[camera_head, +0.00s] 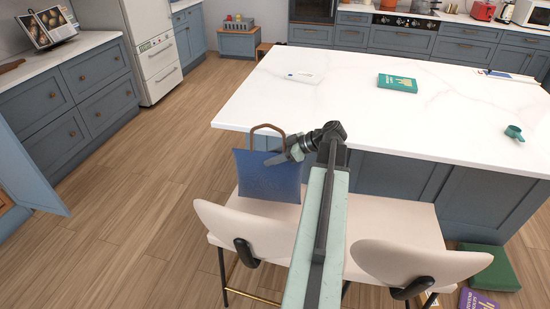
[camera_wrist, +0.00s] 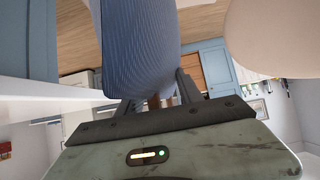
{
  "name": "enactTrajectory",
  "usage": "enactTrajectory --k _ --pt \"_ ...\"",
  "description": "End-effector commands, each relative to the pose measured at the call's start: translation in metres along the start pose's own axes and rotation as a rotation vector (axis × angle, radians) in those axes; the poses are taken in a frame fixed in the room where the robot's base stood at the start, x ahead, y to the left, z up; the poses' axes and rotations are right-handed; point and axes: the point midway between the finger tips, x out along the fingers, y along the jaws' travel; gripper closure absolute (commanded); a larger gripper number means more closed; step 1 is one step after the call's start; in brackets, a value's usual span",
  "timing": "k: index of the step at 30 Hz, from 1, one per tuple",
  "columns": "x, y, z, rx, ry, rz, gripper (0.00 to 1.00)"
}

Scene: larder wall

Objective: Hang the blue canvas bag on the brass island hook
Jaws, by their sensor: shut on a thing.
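The blue canvas bag (camera_head: 268,177) hangs upright beside the near left edge of the white island, above a cream seat, with its brown looped handle (camera_head: 267,127) on top. My gripper (camera_head: 278,158) is at the bag's upper right side. In the wrist view the blue bag (camera_wrist: 140,50) fills the upper middle, and my gripper (camera_wrist: 157,95) is shut on it, with a brown strip, seemingly the handle, between the fingers. I cannot make out the brass island hook in either view; the bag and arm cover part of the island's side.
The white island top (camera_head: 330,105) holds a green book (camera_head: 397,83) and a small green cup (camera_head: 514,132). Two cream chair backs (camera_head: 245,230) (camera_head: 420,262) stand in front of the island. A blue door (camera_head: 28,170) stands open at left. The wooden floor between is clear.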

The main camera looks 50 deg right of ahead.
Motion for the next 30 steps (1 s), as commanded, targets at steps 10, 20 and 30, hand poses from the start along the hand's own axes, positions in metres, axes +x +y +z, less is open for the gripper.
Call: enactTrajectory --k 10,20,30 --pt "0.010 0.000 0.014 0.000 0.003 0.002 1.00" --pt "0.011 0.000 0.018 0.000 -0.001 0.002 0.46" --pt "0.012 0.000 0.018 0.000 -0.001 0.002 0.35"
